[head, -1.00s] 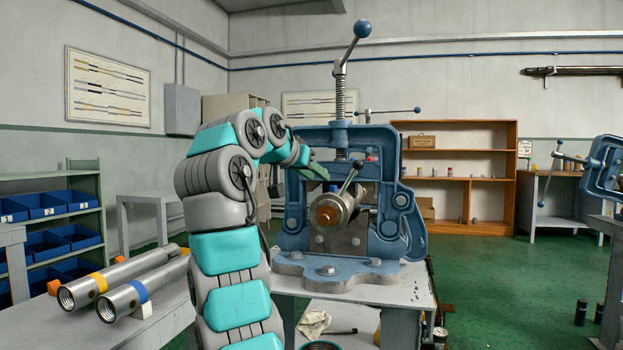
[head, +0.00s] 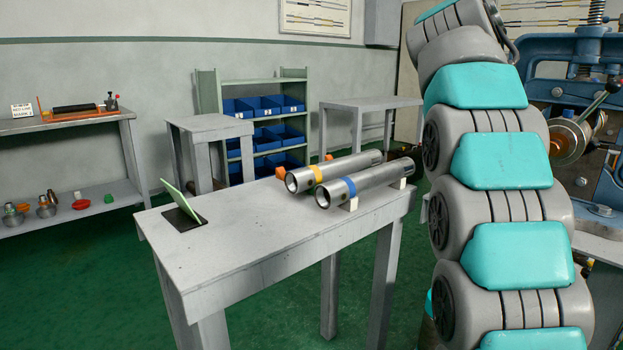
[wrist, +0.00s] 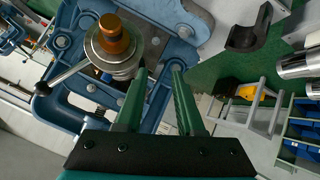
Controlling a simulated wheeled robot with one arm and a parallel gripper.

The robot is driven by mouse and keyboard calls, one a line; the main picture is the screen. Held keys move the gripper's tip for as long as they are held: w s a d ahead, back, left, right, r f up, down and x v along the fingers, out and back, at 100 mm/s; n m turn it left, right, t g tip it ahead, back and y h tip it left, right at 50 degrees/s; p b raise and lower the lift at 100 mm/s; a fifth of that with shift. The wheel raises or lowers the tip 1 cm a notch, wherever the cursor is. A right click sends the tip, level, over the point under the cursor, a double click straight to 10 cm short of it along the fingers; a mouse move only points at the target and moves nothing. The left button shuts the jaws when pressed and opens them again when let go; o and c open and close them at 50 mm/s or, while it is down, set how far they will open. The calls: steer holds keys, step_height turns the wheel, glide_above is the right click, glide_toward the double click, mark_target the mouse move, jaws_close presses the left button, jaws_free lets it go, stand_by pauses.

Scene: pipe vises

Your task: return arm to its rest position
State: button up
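My gripper (wrist: 158,78) shows in the wrist view. Its two green fingers are apart with nothing between them. The blue pipe vise (wrist: 75,20) is close by at the left, with a copper-coloured round end (wrist: 115,36) in a metal collar and a lever. I cannot tell whether a finger touches the vise. In the head view my arm rises on the right and covers part of the vise (head: 572,48); my gripper is out of that view.
A grey table (head: 270,230) holds two steel pipes, one with a yellow band (head: 335,169) and one with a blue band (head: 365,182), and a small green panel (head: 184,202). A shelf with blue bins (head: 270,137) stands behind. Green floor is open at the lower left.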

steer(key=s+a+f+n+g+y+p, duration=0.1)
steer(key=s+a+f+n+g+y, duration=0.1)
steer(key=s+a+f, duration=0.5)
steer(key=s+a+f+n+g+y+p, duration=0.1)
steer(key=s+a+f, duration=0.7)
steer(key=s+f, duration=1)
steer(key=s+a+f+n+g+y+p, duration=0.1)
steer(key=s+a+f+n+g+y, duration=0.2)
steer(key=s+f, duration=0.9)
steer(key=s+a+g+y, duration=0.1)
steer(key=s+a+y, duration=0.2)
steer(key=s+a, duration=0.2)
steer(key=shift+s+f, duration=0.2)
steer(key=shift+f, duration=0.05)
